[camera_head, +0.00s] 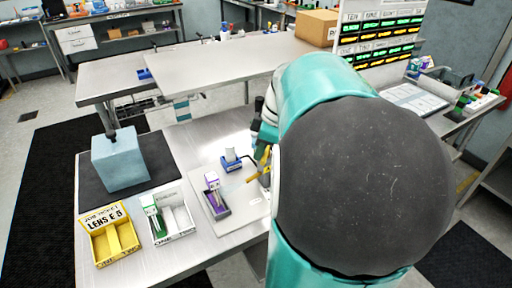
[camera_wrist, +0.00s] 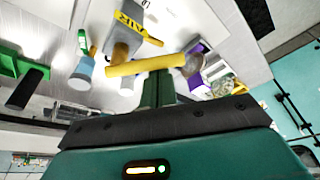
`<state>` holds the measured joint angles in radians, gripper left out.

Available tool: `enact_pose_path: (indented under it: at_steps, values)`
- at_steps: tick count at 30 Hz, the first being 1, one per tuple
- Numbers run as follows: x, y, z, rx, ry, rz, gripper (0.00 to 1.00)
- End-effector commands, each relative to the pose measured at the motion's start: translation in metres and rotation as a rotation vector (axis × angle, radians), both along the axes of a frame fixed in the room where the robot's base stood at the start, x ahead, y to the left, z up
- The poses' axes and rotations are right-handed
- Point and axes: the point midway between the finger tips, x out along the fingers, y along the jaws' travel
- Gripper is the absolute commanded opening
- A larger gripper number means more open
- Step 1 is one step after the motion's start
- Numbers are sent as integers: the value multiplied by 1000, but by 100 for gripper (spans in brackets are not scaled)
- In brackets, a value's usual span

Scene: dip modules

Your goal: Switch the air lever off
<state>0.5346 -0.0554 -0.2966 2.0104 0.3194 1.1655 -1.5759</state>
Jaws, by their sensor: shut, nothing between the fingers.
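The air lever is a yellow bar (camera_wrist: 145,66) on a grey post, with a yellow "AIR" label (camera_wrist: 128,22) in the wrist view. The bar lies crosswise in that picture, just beyond my fingertips. In the head view a bit of the yellow lever (camera_head: 254,177) shows at the left edge of my arm. My gripper (camera_wrist: 158,88) is shut and empty, its dark green fingers together right at the bar. They overlap or meet the bar in the picture; I cannot tell if they touch it. My arm hides the gripper in the head view.
On the metal table stand a blue block (camera_head: 120,160) on a black mat, a yellow bin (camera_head: 97,246), a white bin (camera_head: 180,222), a purple holder (camera_head: 216,203) and a blue holder (camera_head: 231,163). A raised shelf (camera_head: 215,66) spans behind them.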

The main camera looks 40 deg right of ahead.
Motion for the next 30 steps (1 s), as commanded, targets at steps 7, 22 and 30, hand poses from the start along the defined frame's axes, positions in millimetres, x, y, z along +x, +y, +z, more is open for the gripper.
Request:
enact_pose_path:
  at_steps: [7, 22, 30]
  values:
    - [-10, -5, 0, 0, 1, 231, 0]
    - [-24, -17, 0, 0, 1, 586, 0]
    - [-26, -20, 0, 0, 1, 584, 0]
